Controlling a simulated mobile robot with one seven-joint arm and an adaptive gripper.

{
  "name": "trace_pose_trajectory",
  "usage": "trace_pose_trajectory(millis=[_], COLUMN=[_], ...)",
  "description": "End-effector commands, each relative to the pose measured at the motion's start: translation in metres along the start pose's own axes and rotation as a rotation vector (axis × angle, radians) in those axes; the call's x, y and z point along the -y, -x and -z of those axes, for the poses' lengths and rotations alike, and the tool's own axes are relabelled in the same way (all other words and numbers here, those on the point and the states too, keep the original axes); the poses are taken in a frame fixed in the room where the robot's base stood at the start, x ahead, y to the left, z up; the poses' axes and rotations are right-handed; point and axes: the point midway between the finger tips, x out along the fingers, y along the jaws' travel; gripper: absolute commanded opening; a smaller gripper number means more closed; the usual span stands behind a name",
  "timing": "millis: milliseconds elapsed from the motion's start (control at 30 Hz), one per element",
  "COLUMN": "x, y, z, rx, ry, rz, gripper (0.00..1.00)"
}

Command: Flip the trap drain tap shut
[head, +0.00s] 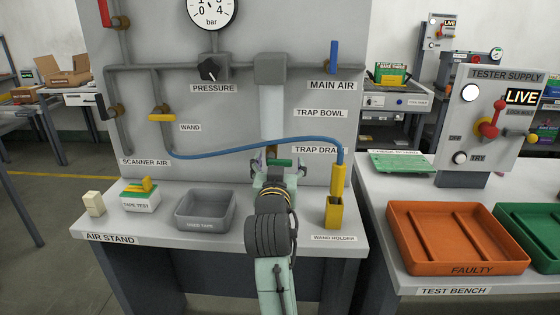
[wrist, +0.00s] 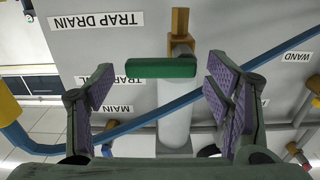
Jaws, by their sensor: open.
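The trap drain tap has a green lever (head: 281,162) low on the grey panel, beside the TRAP DRAIN label (head: 319,150). In the wrist view, which is upside down, the green lever (wrist: 160,68) lies level, crosswise to the brass tap body (wrist: 180,45). My gripper (head: 279,166) is in front of the tap with its fingers spread. I see no contact. My wrist hides part of the tap in the head view.
A blue hose (head: 245,146) crosses the panel just above the tap, down to the yellow wand in its holder (head: 334,213) at right. The trap bowl (wrist: 174,128) is behind my fingers.

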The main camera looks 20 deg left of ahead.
Motion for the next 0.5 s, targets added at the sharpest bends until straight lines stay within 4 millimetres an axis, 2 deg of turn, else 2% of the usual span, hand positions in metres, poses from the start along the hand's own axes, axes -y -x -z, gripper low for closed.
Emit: trace_pose_trajectory(millis=[233,333,500], x=[0.0,0.0,-0.001], y=[0.042,0.052,0.058], z=[0.0,0.0,0.0], rx=[-0.001,0.0,0.0], ry=[-0.001,0.0,0.0], rz=[0.001,0.0,-0.001], gripper=[0.72,0.72,0.72])
